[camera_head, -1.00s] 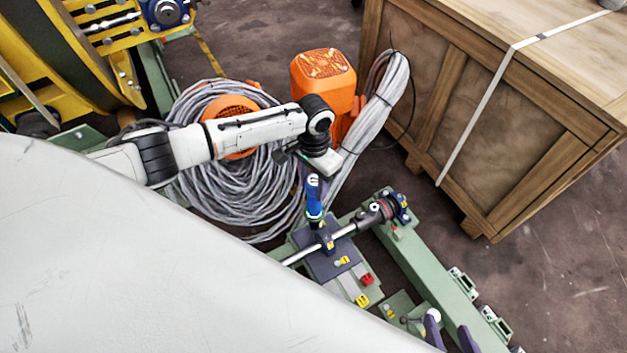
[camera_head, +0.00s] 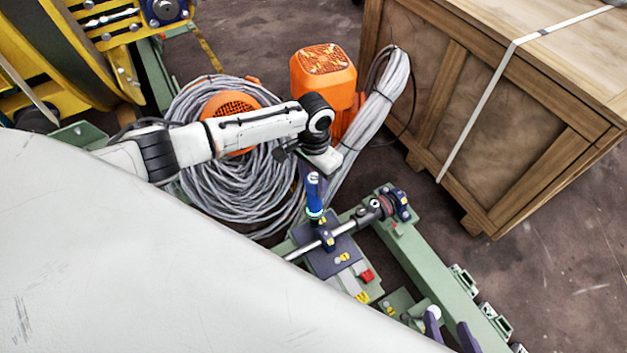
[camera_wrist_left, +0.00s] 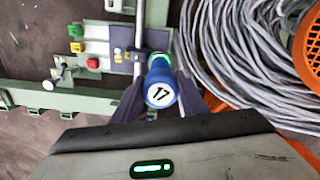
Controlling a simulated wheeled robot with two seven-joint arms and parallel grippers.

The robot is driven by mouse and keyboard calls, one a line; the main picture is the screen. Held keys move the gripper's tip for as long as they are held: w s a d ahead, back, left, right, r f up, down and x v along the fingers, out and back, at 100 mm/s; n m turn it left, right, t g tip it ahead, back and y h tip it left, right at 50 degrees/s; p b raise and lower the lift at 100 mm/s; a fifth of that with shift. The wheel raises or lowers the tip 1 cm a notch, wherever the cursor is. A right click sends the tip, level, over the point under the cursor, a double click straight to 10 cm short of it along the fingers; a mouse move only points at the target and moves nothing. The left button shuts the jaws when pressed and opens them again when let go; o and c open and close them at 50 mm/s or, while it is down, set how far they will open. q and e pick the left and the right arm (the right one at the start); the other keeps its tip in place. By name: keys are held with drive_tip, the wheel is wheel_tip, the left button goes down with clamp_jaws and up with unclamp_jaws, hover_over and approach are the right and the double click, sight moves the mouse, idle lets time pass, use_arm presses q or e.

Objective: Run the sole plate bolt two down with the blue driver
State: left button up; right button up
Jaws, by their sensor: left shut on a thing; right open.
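The blue driver (camera_head: 314,198) stands roughly upright over the dark sole plate (camera_head: 318,264), beside the shiny bar. In the left wrist view the driver (camera_wrist_left: 160,88) shows its round white top marked 17 and a lit green ring below. My left gripper (camera_wrist_left: 158,98) is shut on the driver, one purple finger on each side. The driver hides its own tip and any bolt head under it, so I cannot tell whether it is seated. The purple fingers of my right gripper (camera_head: 450,332) are apart and empty at the lower edge of the head view.
A green frame (camera_head: 425,262) runs along the right. Behind lie a grey cable coil (camera_head: 195,130) and an orange unit (camera_head: 324,75). A wooden crate (camera_head: 480,120) stands at the right. A large pale surface covers the lower left.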

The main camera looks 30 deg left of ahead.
use_arm(q)
drive_tip(key=shift+w+f+b, duration=0.1)
drive_tip(key=shift+f+b, duration=0.2)
drive_tip(key=shift+f, duration=0.25)
idle(0.4)
drive_tip(key=shift+f+p, duration=0.15)
drive_tip(key=shift+p, duration=0.2)
idle(1.4)
drive_tip(key=shift+r+p, duration=2.6)
drive_tip(key=shift+p, duration=0.25)
